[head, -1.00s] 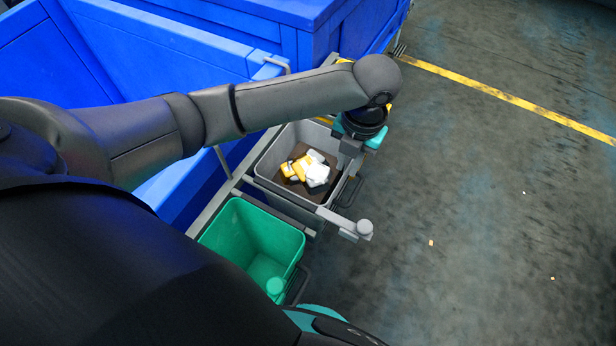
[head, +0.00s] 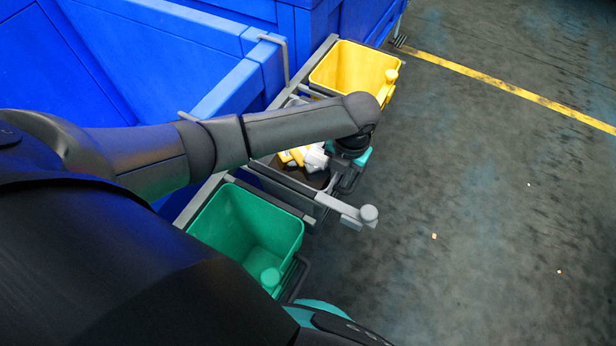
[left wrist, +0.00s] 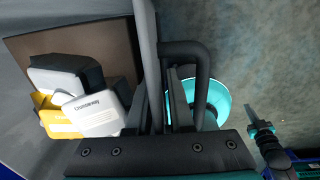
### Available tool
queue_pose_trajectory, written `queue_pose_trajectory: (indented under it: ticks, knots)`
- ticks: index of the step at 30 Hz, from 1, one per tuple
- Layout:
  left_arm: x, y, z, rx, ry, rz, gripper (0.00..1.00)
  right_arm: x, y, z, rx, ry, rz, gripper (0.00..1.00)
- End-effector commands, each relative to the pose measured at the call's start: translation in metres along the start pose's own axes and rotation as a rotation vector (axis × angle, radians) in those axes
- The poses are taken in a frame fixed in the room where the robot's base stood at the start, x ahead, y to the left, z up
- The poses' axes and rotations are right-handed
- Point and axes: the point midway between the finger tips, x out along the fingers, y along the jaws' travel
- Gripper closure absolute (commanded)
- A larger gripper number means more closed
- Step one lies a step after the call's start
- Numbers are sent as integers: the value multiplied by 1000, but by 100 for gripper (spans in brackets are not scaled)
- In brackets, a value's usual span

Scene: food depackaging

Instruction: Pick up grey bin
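The grey bin (head: 318,186) hangs in the middle of a rack and holds white and yellow packages (head: 306,157); my left arm hides part of it. In the left wrist view its wall (left wrist: 148,40) and black handle (left wrist: 203,75) show up close, with the packages to the left of the wall. My left gripper (head: 345,166) is at the bin's outer side. In the left wrist view its fingers (left wrist: 158,105) lie on either side of the wall, apparently with a gap, so it looks open. My right gripper is not in view.
A green bin (head: 205,215) hangs at the near end of the rack and a yellow bin (head: 345,66) at the far end. A grey post with a knob (head: 368,213) sticks out beside the grey bin. Large blue containers (head: 120,60) stand left. The floor on the right is mostly clear.

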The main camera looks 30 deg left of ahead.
Motion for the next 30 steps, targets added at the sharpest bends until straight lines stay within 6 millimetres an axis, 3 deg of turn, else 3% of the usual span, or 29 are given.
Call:
queue_pose_trajectory:
  ticks: [7,13,30]
  knots:
    - [2,0,0,-1,0,0,80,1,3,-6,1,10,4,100]
    - [2,0,0,0,0,0,100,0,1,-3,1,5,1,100]
    - [2,0,0,-1,0,1,100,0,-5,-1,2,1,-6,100]
